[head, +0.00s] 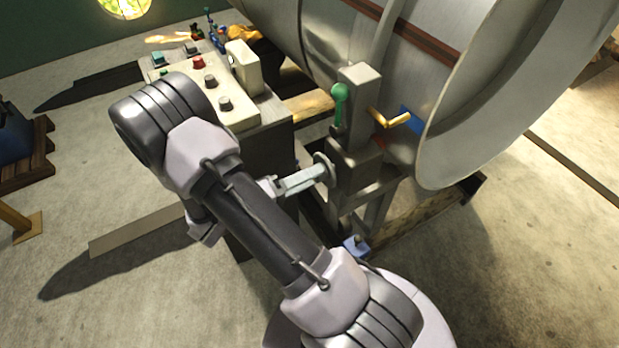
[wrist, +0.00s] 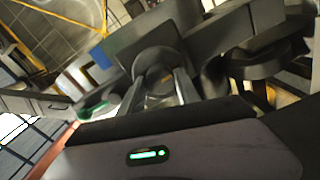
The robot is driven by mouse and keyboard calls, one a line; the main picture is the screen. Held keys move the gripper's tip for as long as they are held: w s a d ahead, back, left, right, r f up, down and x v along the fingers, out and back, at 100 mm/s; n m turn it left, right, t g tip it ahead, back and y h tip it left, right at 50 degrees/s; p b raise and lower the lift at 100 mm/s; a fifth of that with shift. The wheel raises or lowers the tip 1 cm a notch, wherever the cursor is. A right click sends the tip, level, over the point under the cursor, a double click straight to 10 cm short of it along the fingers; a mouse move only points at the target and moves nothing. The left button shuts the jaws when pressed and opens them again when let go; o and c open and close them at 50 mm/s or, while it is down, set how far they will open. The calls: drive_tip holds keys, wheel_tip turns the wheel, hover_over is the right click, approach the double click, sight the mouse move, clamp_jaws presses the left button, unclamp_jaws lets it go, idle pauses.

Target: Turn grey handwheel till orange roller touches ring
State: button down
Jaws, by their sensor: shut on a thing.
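The grey handwheel (head: 325,168) is a small disc on the side of the grey column block, seen nearly edge-on in the head view. My gripper (head: 314,175) reaches it from the left, with its fingers shut on it. In the wrist view my gripper (wrist: 160,88) has its two fingers on either side of a round grey part of the handwheel (wrist: 156,62). The large grey ring (head: 480,95) is the flared rim of the vessel at the upper right. I cannot clearly make out the orange roller or its gap to the ring.
A control box (head: 215,100) with buttons stands to the left. A blue-topped piece (head: 355,245) lies below. The floor at right is open.

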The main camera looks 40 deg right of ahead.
idle(0.5)
drive_tip(key=c, duration=0.9)
unclamp_jaws()
drive_tip(key=shift+o, duration=0.2)
drive_tip(key=p+v, duration=0.4)
drive_tip(key=v, duration=1.3)
drive_tip(key=shift+w+a, duration=0.15)
drive_tip(key=shift+a, duration=0.05)
